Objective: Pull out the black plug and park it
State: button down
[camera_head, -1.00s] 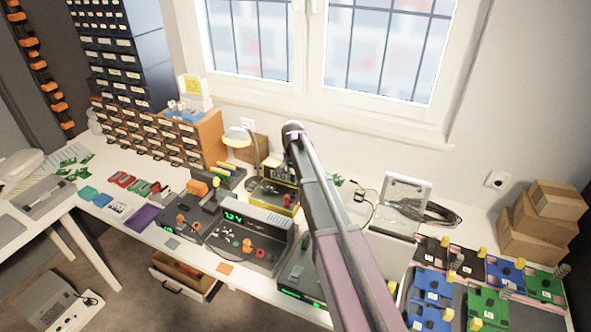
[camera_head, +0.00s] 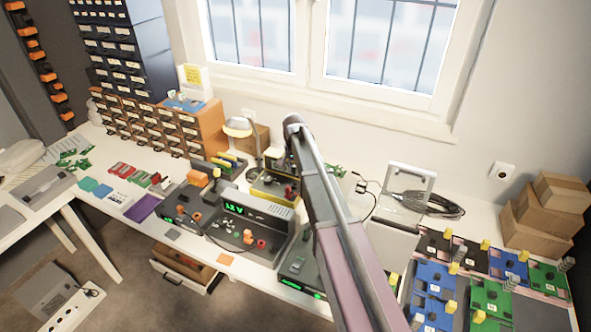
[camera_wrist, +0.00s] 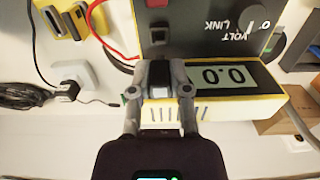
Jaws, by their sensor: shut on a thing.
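The yellow-edged meter (camera_wrist: 215,82) with a 0.0 display fills the upper middle of the wrist view, seen upside down. In the head view the meter (camera_head: 268,190) is partly behind my arm. My gripper (camera_wrist: 158,80) is shut on the black plug (camera_wrist: 158,74), close against the meter's front beside the display. A dark socket-like part (camera_wrist: 160,33) shows just beyond it, and a red part sits at the top edge. I cannot tell whether the plug's tip is still in a socket.
A red cable (camera_wrist: 113,42) runs left of the meter. A white wall adapter (camera_wrist: 75,72) and black cable lie further left. In the head view, a power supply (camera_head: 250,222) stands left of my arm; circuit boards (camera_head: 490,300) and cartons (camera_head: 540,215) are right.

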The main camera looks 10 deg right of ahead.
aim_at(294, 174)
jog(key=shift+f+b, duration=1.65)
jog(key=shift+f, duration=0.3)
jog(key=shift+s, duration=0.1)
jog(key=shift+f+b, duration=0.7)
dwell(1.7)
jog(key=c, duration=0.5)
grip_release()
jog(key=shift+r, duration=0.2)
